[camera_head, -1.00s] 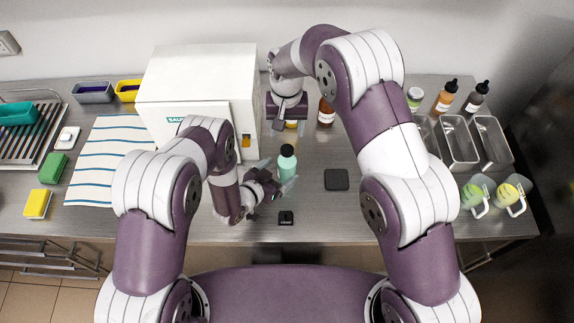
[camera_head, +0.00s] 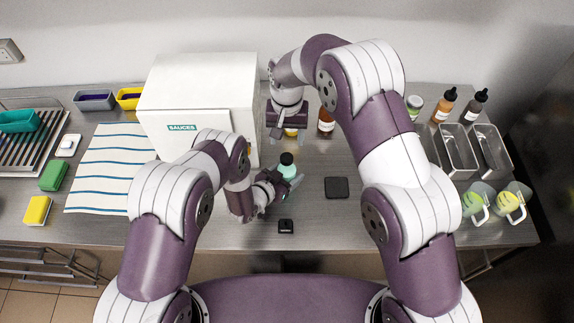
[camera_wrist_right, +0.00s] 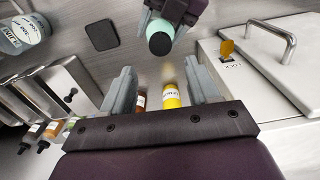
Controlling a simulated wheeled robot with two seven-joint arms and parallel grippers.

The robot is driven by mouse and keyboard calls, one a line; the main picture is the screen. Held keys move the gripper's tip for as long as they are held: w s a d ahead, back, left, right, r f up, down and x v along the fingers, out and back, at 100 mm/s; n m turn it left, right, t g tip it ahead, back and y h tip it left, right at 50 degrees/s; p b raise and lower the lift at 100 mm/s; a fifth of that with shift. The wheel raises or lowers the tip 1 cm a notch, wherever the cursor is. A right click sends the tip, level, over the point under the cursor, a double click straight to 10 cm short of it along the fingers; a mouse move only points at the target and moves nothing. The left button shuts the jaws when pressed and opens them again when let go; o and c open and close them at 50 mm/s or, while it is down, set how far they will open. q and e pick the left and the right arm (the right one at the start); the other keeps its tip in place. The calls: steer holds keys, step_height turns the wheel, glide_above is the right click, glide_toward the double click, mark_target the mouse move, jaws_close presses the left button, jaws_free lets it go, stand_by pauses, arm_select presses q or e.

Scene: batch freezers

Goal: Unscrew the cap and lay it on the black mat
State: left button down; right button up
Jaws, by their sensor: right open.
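The black mat (camera_head: 336,187) lies flat and bare to the right.
The white cabinet (camera_head: 200,82) stands left of my right gripper. A brown bottle (camera_head: 326,122) and a yellow bottle (camera_wrist_right: 170,96) stand near that gripper. A small black object (camera_head: 286,226) lies at the front edge. Metal trays (camera_head: 458,151) and jugs (camera_head: 477,198) are at right.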

mark_target(287, 157)
steer(key=m, duration=0.5)
steer(key=shift+m, duration=0.3)
arm_select(q)
steer(key=shift+w, duration=0.1)
arm_select(e)
steer(key=m, duration=2)
steer(key=shift+f+m, duration=0.35)
steer(key=shift+m, duration=0.05)
step_height(287, 157, down, 8)
steer(key=shift+r, duration=0.25)
steer(key=shift+c, duration=0.2)
